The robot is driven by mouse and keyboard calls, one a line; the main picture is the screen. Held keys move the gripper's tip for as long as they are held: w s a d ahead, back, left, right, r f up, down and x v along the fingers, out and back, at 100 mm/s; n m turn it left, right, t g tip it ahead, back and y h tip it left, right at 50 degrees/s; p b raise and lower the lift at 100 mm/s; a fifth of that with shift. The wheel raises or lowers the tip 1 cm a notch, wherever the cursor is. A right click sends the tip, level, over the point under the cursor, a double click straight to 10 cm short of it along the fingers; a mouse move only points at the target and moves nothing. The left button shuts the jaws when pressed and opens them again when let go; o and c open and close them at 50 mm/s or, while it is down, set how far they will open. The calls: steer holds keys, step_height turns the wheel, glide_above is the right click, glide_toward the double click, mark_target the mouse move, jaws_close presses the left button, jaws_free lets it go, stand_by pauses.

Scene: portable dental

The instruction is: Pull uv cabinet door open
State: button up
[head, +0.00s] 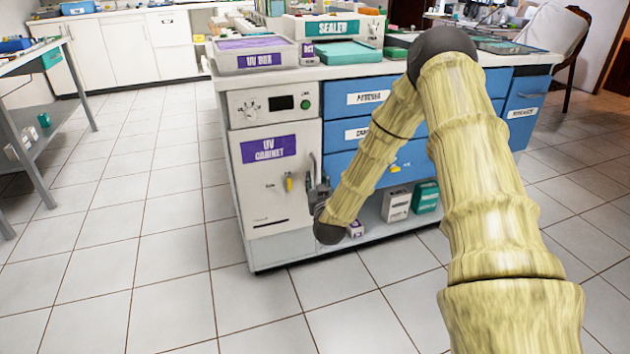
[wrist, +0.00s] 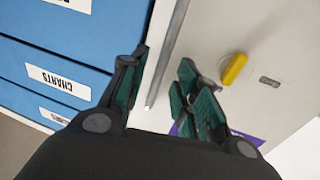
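The UV cabinet (head: 275,185) is a white unit with a purple label, at the left end of the blue drawer counter. Its door (head: 262,205) looks shut. The door's grey vertical bar handle (head: 313,167) is at the door's right edge, partly hidden by my gripper (head: 319,190). The wrist view is turned upside down. There, my gripper (wrist: 163,62) is open, with one green-padded finger on each side of the handle bar (wrist: 165,55). I cannot tell whether either finger touches the bar. A yellow knob (wrist: 234,68) is on the door beside the right finger.
Blue drawers (head: 365,99) are right of the cabinet, behind my arm. White and green boxes (head: 397,204) stand on the low shelf. A UV box (head: 253,55) sits on top. The tiled floor (head: 150,250) in front and left is clear. A metal table (head: 35,60) stands far left.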

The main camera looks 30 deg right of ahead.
mark_target(316, 177)
steer(key=shift+b+x, duration=0.35)
steer(key=shift+x, duration=1.2)
steer(key=shift+c, duration=0.4)
jaws_close()
